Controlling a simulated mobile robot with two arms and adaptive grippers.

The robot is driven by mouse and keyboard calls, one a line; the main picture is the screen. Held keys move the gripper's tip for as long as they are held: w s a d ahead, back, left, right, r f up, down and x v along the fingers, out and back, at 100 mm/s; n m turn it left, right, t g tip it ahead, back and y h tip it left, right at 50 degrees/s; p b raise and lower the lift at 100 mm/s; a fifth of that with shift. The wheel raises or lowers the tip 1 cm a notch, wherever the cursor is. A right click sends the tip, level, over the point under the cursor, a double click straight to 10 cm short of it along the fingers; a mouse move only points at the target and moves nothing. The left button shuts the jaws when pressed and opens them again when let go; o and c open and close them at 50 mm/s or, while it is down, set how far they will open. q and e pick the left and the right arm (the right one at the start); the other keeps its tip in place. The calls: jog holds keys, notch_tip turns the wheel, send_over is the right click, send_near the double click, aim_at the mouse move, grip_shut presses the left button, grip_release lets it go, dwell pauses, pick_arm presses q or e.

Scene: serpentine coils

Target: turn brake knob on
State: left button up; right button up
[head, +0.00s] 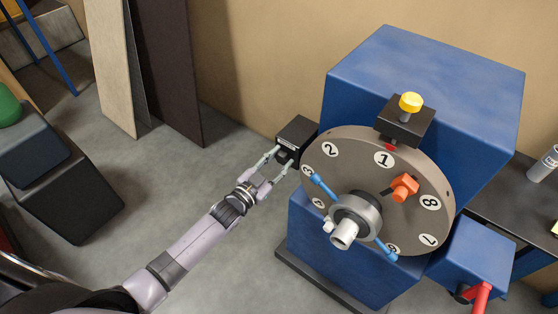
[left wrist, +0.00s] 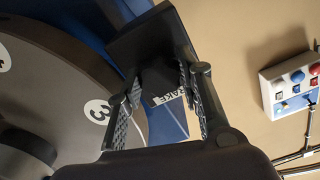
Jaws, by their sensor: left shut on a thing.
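The black brake housing (head: 299,132) sticks out at the left edge of a big numbered dial (head: 341,158) on a blue machine (head: 425,75). In the left wrist view, a dark brake knob (left wrist: 160,76) sits between my left gripper's (left wrist: 166,85) two fingers, under the black housing (left wrist: 150,40). The white label (left wrist: 168,97) there is partly covered; the letters "AKE" show. In the head view, my left gripper (head: 279,160) reaches the housing from the lower left and is shut on the knob. The knob's exact angle is hard to tell. My right gripper is not in view.
The dial carries an orange knob (head: 404,187) and a grey hub with blue handles (head: 357,218). A yellow knob (head: 410,102) tops a black block above it. A red lever (head: 479,296) is at lower right. A control box (left wrist: 292,80) hangs on the wall.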

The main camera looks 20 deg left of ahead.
pick_arm(q)
jog(key=o, duration=1.2)
jog(key=shift+c, duration=0.2)
jog(key=v, duration=1.2)
jog(key=s+a+f+n+g+y, duration=0.15)
jog(key=s+f, duration=0.25)
jog(key=f, duration=0.6)
jog(key=s+a+f+n+g+y, duration=0.1)
jog(key=s+a+f+g+y, duration=0.2)
jog(key=f, duration=0.6)
jog(key=s+f+n+g+y, duration=0.1)
jog(key=s+f+g, duration=0.3)
jog(key=f, duration=0.6)
jog(key=s+d+f+g, duration=0.1)
jog(key=s+f+g, duration=0.2)
jog(key=s+f, duration=0.4)
jog(key=s+d+f+n+g, duration=0.1)
jog(key=s+f+g, duration=0.3)
jog(key=s, duration=1.8)
notch_tip(320, 180, down, 4)
jog(key=shift+f+y, duration=0.15)
jog(key=shift+y, duration=0.2)
